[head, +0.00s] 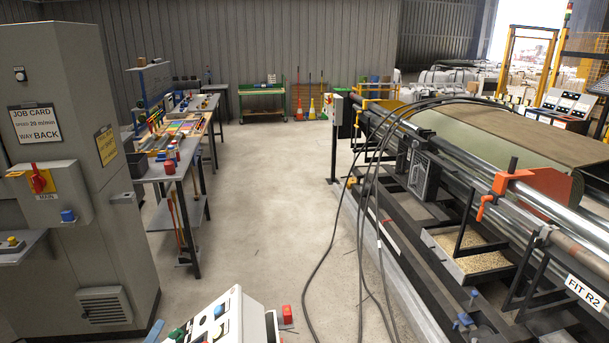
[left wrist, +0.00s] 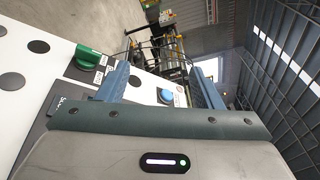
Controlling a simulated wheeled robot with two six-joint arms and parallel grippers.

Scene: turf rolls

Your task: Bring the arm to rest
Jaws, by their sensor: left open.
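My left gripper (left wrist: 161,88) is open in the left wrist view, its two blue fingers apart with nothing held between them. In the head view, only a blue piece of the left gripper (head: 155,332) shows at the bottom edge, just left of a white control console (head: 245,318). The wrist view shows the console's white panel (left wrist: 35,75) close by, with a green knob (left wrist: 88,57) left of the fingers and a blue button (left wrist: 165,96) seen between them. I cannot tell whether the fingers touch the panel. My right gripper is in neither view.
A grey cabinet (head: 75,190) with a red switch stands at left. A workbench (head: 170,165) with tools is behind it. A long roller machine (head: 430,200) with turf (head: 500,135) fills the right side. Black cables (head: 365,210) hang to the floor. The middle floor (head: 265,200) is clear.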

